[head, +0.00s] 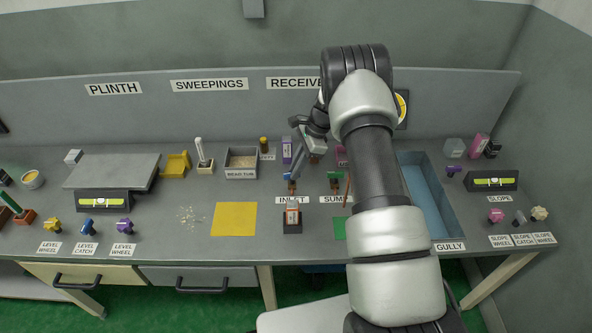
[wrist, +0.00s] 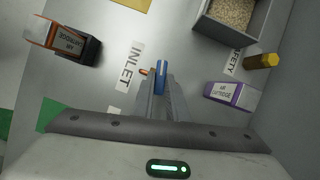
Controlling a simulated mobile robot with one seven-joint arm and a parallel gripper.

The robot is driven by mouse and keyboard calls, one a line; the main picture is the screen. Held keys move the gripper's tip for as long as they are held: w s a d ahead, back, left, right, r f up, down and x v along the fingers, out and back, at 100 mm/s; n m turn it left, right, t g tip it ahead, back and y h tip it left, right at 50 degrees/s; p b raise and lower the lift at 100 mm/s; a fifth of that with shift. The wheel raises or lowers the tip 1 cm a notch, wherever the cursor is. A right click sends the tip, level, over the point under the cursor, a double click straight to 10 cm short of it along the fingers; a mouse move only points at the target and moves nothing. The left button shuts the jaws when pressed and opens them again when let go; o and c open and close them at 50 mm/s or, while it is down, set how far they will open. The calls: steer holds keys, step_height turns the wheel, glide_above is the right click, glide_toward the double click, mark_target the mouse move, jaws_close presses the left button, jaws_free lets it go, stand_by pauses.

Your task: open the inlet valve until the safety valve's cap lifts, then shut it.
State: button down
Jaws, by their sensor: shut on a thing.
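The inlet valve is at the INLET label (head: 291,200), with a blue handle (wrist: 162,72) and a copper-coloured stub (wrist: 143,71) beside it in the wrist view. My gripper (head: 292,176) reaches down over it; in the wrist view its fingers (wrist: 161,88) are closed on the blue handle. In the head view the fingers cover most of the valve. The safety valve (head: 264,146) is a small yellow-brown cylinder at the back; it also shows by the SAFETY label in the wrist view (wrist: 262,61). I cannot tell whether its cap is raised.
A purple air cartridge (head: 286,150) stands behind the inlet valve. An orange-and-white cartridge in a black holder (head: 292,226) stands in front. A green valve (head: 335,179) is to the right. The bead tub (head: 241,173) is to the left. A yellow mat (head: 234,219) lies clear.

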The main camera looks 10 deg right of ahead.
steer(key=n, duration=0.1)
steer(key=n+g+b, duration=0.1)
steer(key=shift+w+f+n, duration=0.1)
steer(key=shift+w+n, duration=0.1)
steer(key=shift+n, duration=0.2)
steer(key=n, duration=0.1)
steer(key=n+g+b, duration=0.1)
steer(key=n, duration=0.1)
steer(key=n+h, duration=0.1)
steer(key=shift+w+a+n+g+b, duration=0.15)
steer(key=shift+w+n+g+b, duration=0.15)
steer(key=shift+b, duration=0.1)
steer(key=n+h+b, duration=0.1)
steer(key=n, duration=0.2)
steer(key=shift+a+n+g, duration=0.15)
steer(key=shift+n+g, duration=0.15)
steer(key=shift+g, duration=0.1)
steer(key=shift+w+a+n+g+h+b, duration=0.15)
steer(key=shift+n+h+b, duration=0.25)
steer(key=shift+n, duration=0.5)
steer(key=shift+a+n+g+h+b, duration=0.15)
steer(key=shift+n+h+b, duration=0.2)
steer(key=shift+n, duration=0.55)
steer(key=shift+d, duration=0.1)
steer(key=c, duration=1.7)
jaws_free()
steer(key=shift+c, duration=0.2)
steer(key=shift+r, duration=0.25)
